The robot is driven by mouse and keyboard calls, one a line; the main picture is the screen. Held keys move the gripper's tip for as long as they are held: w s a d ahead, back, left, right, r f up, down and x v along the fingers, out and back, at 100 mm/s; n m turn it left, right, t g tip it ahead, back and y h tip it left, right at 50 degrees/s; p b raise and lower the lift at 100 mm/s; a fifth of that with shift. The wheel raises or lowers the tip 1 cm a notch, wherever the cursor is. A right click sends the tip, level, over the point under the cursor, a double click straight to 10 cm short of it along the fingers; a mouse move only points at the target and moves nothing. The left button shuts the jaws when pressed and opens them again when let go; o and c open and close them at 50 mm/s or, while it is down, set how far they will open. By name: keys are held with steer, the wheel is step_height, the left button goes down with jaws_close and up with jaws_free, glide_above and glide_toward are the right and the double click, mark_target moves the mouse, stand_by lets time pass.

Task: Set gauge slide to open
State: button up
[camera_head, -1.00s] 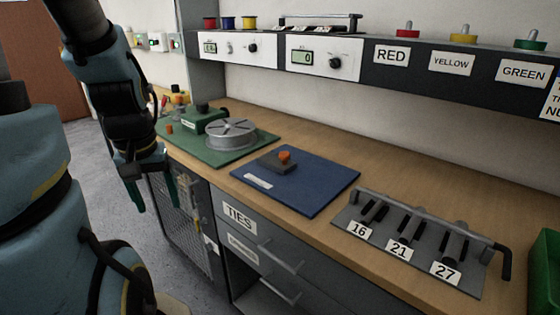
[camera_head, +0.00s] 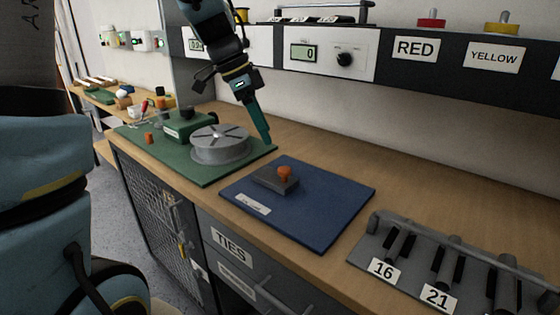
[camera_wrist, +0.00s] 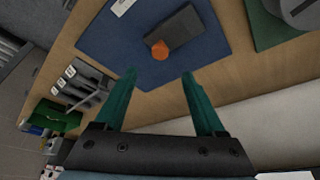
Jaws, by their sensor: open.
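A dark grey block (camera_head: 266,181) with an orange knob (camera_head: 285,173) sits on the blue mat (camera_head: 325,220); I take it to be the gauge slide, though its label is too small to read. In the wrist view the block (camera_wrist: 182,30) and its orange knob (camera_wrist: 160,50) lie just beyond my fingertips. My gripper (camera_head: 265,139) points down over the bench, behind and left of the knob, apart from it. In the wrist view my gripper (camera_wrist: 158,75) has its two green fingers spread, with nothing between them.
A green board (camera_head: 195,172) with a round grey drum (camera_head: 220,145) lies left of the blue mat. A grey rack (camera_head: 425,255) with labels 16 and 21 stands to the right. A shelf with meters (camera_head: 325,54) overhangs the back. Bare wood lies behind the mat.

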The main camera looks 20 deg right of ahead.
mark_target(284, 168)
steer(key=p+x, duration=0.1)
steer(key=x, duration=0.9)
steer(key=shift+d+f, duration=0.3)
jaws_close()
stand_by(1.0)
